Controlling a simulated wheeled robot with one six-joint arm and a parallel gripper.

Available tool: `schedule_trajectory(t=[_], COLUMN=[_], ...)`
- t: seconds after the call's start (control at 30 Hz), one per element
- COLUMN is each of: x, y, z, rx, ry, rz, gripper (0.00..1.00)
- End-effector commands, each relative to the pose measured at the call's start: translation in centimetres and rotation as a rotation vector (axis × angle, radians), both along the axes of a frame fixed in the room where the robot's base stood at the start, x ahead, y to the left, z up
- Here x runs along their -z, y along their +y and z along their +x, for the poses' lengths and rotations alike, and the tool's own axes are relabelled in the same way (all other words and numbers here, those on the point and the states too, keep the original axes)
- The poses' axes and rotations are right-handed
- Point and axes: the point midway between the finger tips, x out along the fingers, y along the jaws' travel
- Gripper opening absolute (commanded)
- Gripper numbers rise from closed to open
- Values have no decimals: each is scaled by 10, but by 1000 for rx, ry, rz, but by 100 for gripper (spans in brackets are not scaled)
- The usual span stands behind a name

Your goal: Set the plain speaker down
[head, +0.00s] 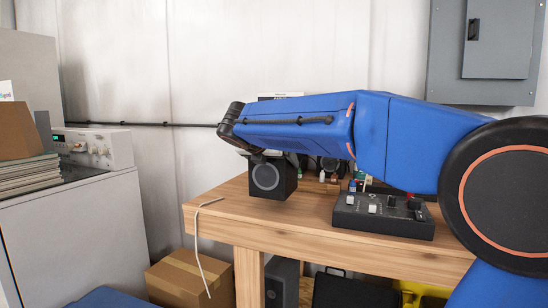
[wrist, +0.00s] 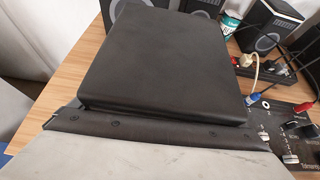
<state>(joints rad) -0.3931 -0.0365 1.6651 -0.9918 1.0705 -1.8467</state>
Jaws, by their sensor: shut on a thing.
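The plain speaker is a black box with a grey ring on its front (head: 268,177), at the left part of the wooden table (head: 225,212) in the head view. My gripper (head: 262,153) is shut on it from above, mostly hidden behind my blue arm. In the wrist view the speaker's flat black top (wrist: 165,60) fills the middle, just beyond the dark edge of my gripper (wrist: 150,132). The speaker looks upright. Its underside is hidden, so I cannot tell whether it touches the table or hangs just above it.
A black control box (head: 383,214) with knobs sits on the table to the right. Behind are another ringed speaker (wrist: 268,30), a power strip with plugs (wrist: 262,70) and small bottles. A white cable (head: 198,235) hangs over the table's left edge. Bare wood shows left of the speaker.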

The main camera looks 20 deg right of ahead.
Motion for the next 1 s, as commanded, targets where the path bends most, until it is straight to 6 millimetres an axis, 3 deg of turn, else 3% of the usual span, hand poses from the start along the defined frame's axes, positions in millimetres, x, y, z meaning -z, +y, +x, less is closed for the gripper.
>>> schedule_trajectory(t=[0.4, 0.8, 0.83, 1.0], x=[38, 41, 43, 43], y=[0, 0, 0, 0], z=[0, 0, 0, 0], rx=[-1, -1, -1, -1], ry=[-1, -2, 1, 1], rz=[-1, -1, -1, -1], gripper=[33, 33, 96, 100])
